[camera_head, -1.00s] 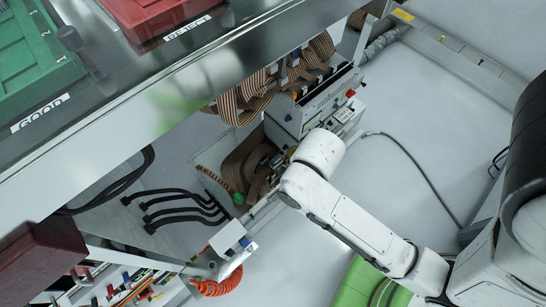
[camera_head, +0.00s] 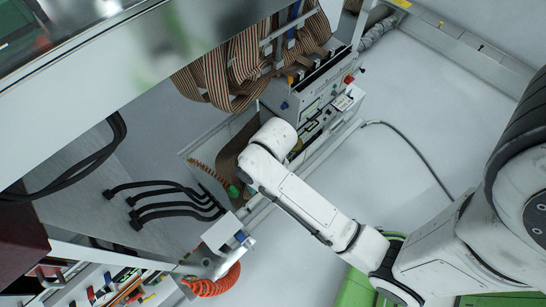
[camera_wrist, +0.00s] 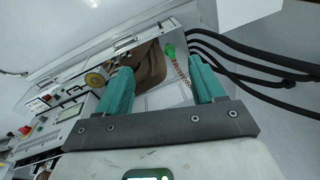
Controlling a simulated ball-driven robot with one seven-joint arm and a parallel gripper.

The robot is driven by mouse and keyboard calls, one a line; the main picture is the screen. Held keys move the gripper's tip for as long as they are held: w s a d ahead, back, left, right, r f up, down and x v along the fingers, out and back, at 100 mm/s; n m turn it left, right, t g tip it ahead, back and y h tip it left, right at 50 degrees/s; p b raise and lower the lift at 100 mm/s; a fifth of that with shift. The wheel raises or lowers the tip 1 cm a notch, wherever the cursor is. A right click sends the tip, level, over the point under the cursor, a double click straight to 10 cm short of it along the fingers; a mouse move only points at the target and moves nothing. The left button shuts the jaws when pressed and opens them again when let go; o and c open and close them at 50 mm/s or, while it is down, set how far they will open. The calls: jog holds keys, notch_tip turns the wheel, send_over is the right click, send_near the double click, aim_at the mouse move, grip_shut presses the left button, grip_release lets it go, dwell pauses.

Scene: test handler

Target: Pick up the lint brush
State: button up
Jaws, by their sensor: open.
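A slim thing with a green end (camera_head: 233,191) and an orange-brown ribbed length looks like the lint brush. It lies at the left part of the open bay, low beside the cabinet. In the wrist view, the lint brush (camera_wrist: 169,51) shows between and beyond the fingertips, nearer the right finger. My gripper (camera_wrist: 159,65) is open, with two teal fingers spread wide and nothing between them. The brush appears apart from both fingers; the exact gap is unclear.
Brown striped ribbon cables (camera_head: 245,60) hang above a grey equipment box (camera_head: 315,95). Black cables (camera_head: 165,205) run left of the bay. An orange coiled hose (camera_head: 215,282) and a tool rack (camera_head: 125,285) are at lower left. Open floor (camera_head: 400,95) lies to the right.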

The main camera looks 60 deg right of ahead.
jog(key=w+d+f+m+b, duration=0.4)
jog(key=w+f+b, duration=0.1)
jog(key=f, duration=0.2)
jog(key=w+d+f+m+b, duration=0.35)
jog(key=w+f, duration=0.25)
jog(key=f, duration=0.2)
jog(key=d+f+m+b, duration=0.2)
jog(key=d+f+b, duration=0.1)
jog(key=d, duration=0.3)
jog(key=d+f+m+b, duration=0.3)
jog(key=d, duration=0.3)
jog(key=d+f+m+g+h+b, duration=0.1)
jog(key=d+f+m+b, duration=0.2)
jog(key=d, duration=0.4)
jog(key=shift+w+f+b, duration=0.15)
jog(key=shift+f+b, duration=0.05)
jog(key=shift+b, duration=0.4)
notch_tip(320, 180, down, 4)
jog(key=shift+f+b, duration=0.25)
jog(key=shift+b, duration=0.95)
jog(key=f+b, duration=0.1)
jog(key=f, duration=0.1)
jog(key=f+b, duration=0.3)
jog(key=f, duration=0.1)
jog(key=shift+w+a, duration=0.1)
jog(key=shift+w, duration=0.2)
